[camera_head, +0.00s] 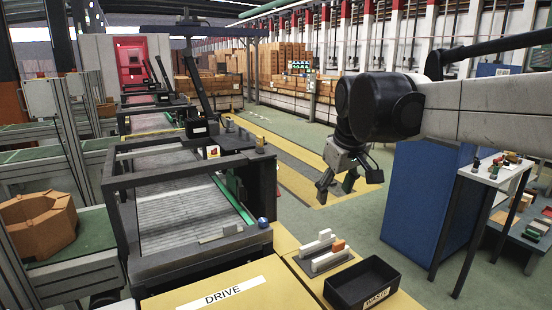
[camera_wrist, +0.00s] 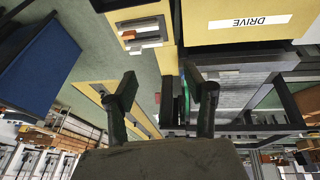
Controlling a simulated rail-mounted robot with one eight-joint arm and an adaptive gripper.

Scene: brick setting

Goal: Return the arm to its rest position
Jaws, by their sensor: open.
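My gripper (camera_head: 350,183) hangs from the arm at the right of the head view, fingers pointing down, above the floor to the right of the conveyor. In the wrist view its two fingers (camera_wrist: 160,85) are spread apart with nothing between them. My arm (camera_head: 480,108) reaches in from the right edge, its link nearly level. No object touches the fingers in either view.
A grey holder (camera_head: 318,265) with white and orange bricks and a black WASTE bin (camera_head: 345,296) sit on the yellow DRIVE surface (camera_head: 200,298). A blue panel (camera_head: 420,200) and white table (camera_head: 490,168) stand right. The conveyor (camera_head: 180,200) is left.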

